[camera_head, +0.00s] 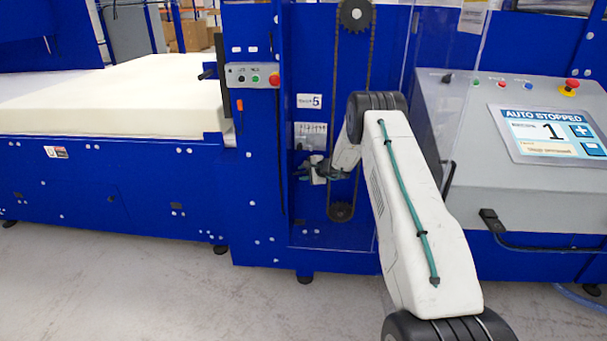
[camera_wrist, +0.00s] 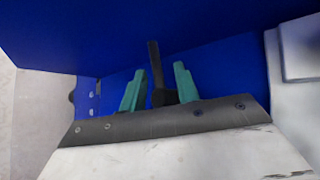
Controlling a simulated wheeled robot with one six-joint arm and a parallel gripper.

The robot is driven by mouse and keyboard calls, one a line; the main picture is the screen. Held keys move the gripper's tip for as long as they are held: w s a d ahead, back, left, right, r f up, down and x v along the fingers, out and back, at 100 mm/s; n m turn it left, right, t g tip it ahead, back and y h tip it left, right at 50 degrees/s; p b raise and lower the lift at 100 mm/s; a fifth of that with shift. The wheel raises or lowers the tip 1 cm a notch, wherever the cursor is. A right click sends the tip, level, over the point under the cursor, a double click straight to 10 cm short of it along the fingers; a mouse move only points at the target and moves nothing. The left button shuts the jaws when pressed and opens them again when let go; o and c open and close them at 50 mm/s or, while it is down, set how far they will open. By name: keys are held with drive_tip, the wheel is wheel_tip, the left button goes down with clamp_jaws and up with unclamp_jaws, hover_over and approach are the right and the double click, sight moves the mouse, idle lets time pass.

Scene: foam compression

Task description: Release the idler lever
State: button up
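A dark lever (camera_wrist: 154,58), which looks like the idler lever, stands upright between the two green fingers of my gripper (camera_wrist: 160,70) in the wrist view. The fingers are apart, with blue showing between each fingertip and the lever. Near the finger bases the dark part widens, and I cannot tell whether it touches a finger. In the head view my gripper (camera_head: 322,171) is inside the blue recess, left of the chain and above the lower sprocket (camera_head: 341,211). The lever cannot be made out clearly there.
The chain (camera_head: 369,50) runs up to a top sprocket (camera_head: 355,14). A button box (camera_head: 252,77) is on the left post, beside a foam block (camera_head: 120,98). A grey console (camera_head: 470,130) reading "AUTO STOPPED" stands right of my arm. Blue walls flank the recess closely.

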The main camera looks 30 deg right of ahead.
drive_tip(key=shift+a, duration=0.3)
drive_tip(key=v, duration=0.7)
drive_tip(key=shift+s+d+r, duration=0.2)
drive_tip(key=shift+s, duration=0.05)
